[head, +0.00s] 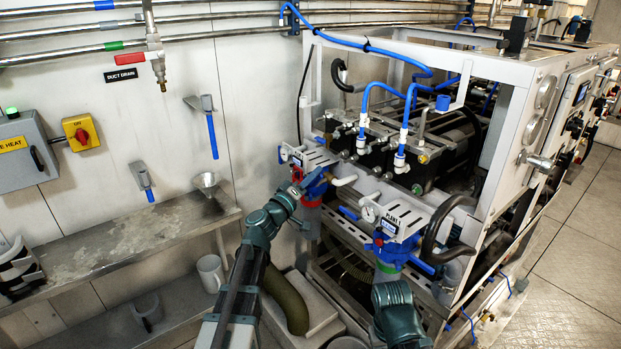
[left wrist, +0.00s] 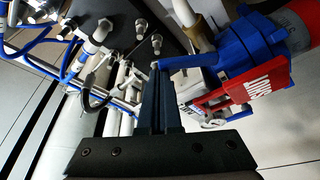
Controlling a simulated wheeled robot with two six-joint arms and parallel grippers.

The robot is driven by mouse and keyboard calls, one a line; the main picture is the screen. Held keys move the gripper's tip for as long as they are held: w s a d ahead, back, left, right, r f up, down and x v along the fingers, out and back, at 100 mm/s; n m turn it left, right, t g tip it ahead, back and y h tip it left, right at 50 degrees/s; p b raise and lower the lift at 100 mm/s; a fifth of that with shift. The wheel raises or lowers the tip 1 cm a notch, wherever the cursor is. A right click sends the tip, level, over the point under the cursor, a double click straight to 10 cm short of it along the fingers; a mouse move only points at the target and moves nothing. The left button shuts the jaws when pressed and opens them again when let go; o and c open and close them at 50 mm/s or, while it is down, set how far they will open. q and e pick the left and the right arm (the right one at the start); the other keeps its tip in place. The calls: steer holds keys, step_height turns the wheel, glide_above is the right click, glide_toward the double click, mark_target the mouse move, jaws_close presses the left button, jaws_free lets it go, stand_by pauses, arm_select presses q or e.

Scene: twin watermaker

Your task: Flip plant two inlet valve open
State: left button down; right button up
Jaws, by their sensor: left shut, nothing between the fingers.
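The far blue filter head (head: 317,181) sits under the rack's front panel, with a red part beside it; its label is not readable in the head view. In the left wrist view a blue lever (left wrist: 188,61) sticks out from a blue body (left wrist: 250,45) beside a red lettered tag (left wrist: 256,90). My left gripper (head: 298,188) is shut and empty at this filter head. In the left wrist view its fingertips (left wrist: 157,68) are at the lever's free end; I cannot tell whether they touch. My right wrist shows low in the head view, but its fingers do not.
A nearer blue filter head (head: 385,247) sits below a plate marked PLANT 1 (head: 390,226), with a gauge alongside. A black hose (head: 440,232) loops to its right. A steel shelf (head: 150,235) with a funnel runs along the left wall.

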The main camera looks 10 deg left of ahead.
arm_select(q)
steer(key=m, duration=0.1)
steer(key=d+f+m+h+b, duration=0.1)
steer(key=m, duration=0.1)
steer(key=s+m+h+b, duration=0.1)
steer(key=shift+d+f+m, duration=0.15)
steer(key=shift+f+m, duration=0.15)
steer(key=shift+m, duration=0.1)
steer(key=m+h+b, duration=0.1)
steer(key=m, duration=0.1)
steer(key=f+m+b, duration=0.1)
steer(key=s+d+m+g+h+b, duration=0.1)
steer(key=m, duration=0.1)
steer(key=shift+f+m+h, duration=0.15)
steer(key=shift+m+h, duration=0.15)
steer(key=b+v, duration=0.3)
steer(key=v, duration=0.7)
steer(key=shift+d, duration=0.1)
